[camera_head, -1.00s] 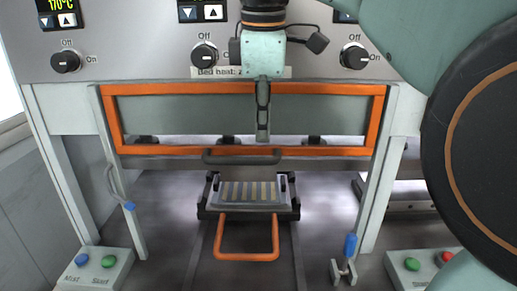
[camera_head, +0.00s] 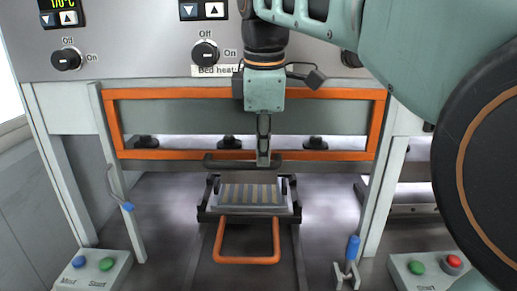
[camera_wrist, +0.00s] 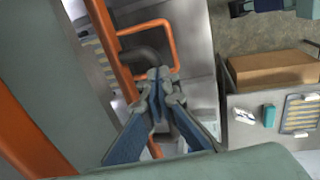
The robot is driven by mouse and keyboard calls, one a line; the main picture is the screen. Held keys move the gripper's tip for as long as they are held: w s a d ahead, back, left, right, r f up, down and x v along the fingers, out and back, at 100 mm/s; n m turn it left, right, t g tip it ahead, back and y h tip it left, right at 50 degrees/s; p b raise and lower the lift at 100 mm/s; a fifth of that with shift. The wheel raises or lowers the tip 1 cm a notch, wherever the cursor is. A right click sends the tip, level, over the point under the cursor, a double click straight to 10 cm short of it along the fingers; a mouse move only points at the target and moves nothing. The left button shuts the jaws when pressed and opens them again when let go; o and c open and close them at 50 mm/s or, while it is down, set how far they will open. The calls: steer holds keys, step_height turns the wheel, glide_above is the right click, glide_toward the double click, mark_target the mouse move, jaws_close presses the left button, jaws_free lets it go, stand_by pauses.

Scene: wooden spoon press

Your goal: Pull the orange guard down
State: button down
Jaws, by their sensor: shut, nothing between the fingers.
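The orange guard (camera_head: 345,155) is a rectangular orange frame across the front of the press, raised above the work area. A dark handle (camera_head: 222,164) sits at the middle of its lower bar. My gripper (camera_head: 263,162) points down in front of the lower bar, with its tips at about the handle's height. It is shut and empty. My fingers partly cover the handle.
Below the guard is a slotted mould (camera_head: 250,195) with an orange loop handle (camera_head: 248,260). A blue-handled clamp (camera_head: 352,248) stands at the right. Button boxes are at the left (camera_head: 95,270) and right (camera_head: 425,270). A brown box (camera_wrist: 275,68) shows in the wrist view.

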step_height(320, 180, down, 26)
steer(key=b, duration=1.3)
steer(key=shift+s+f, duration=0.1)
